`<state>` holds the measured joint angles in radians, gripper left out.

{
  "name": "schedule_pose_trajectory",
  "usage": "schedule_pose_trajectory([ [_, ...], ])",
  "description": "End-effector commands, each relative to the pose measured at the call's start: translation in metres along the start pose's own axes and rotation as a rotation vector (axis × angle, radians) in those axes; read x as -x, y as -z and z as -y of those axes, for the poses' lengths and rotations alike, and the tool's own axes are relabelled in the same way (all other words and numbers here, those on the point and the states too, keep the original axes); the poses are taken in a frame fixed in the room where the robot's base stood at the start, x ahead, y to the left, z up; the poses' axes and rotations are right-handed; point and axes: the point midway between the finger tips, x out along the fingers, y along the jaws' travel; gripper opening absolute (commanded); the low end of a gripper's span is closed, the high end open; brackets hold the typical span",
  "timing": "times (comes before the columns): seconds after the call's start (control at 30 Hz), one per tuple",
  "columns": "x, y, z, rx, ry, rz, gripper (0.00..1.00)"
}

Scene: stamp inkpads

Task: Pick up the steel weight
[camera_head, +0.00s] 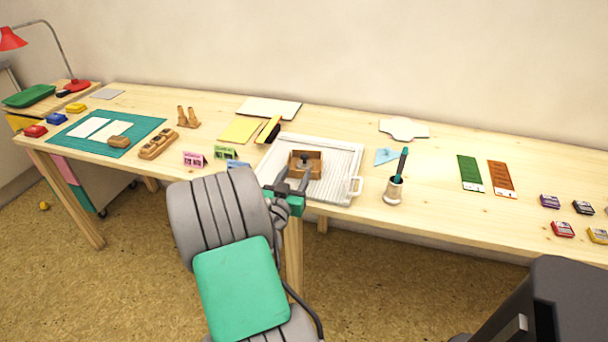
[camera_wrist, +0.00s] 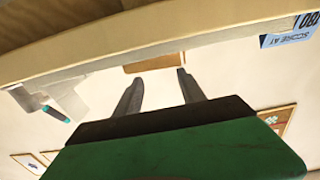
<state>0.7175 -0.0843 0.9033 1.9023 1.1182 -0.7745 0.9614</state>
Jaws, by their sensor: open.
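The steel weight (camera_head: 304,163) appears as a small grey knobbed piece inside a small open wooden box (camera_head: 314,157). The box stands on a white ribbed tray (camera_head: 338,151) near the table's front edge. My gripper (camera_head: 292,178) is open and empty, just in front of the box at the tray's near edge, with its fingers apart. In the wrist view my gripper's two dark fingers (camera_wrist: 160,74) point toward a brown wooden edge (camera_wrist: 153,63), likely the box. The weight itself does not show in the wrist view.
Small pink and green cards (camera_head: 195,159) and a yellow sheet (camera_head: 240,130) lie to the left. The table's front edge (camera_wrist: 180,35) crosses the wrist view. The tabletop beyond the cup has free room.

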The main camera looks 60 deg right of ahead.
Motion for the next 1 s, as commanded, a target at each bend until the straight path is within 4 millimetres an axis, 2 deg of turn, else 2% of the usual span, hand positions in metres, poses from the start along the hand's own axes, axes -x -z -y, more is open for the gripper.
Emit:
schedule_pose_trajectory([
  [0.07,-0.012,0.005,-0.001,-0.003,-0.002,-0.003,0.47],
  [0.4,-0.066,0.004,0.000,-0.003,-0.002,-0.001,0.47],
  [0.67,-0.070,0.003,0.001,-0.002,0.002,-0.001,0.46],
  [1.0,-0.070,0.003,0.001,-0.002,0.002,0.000,0.19],
])
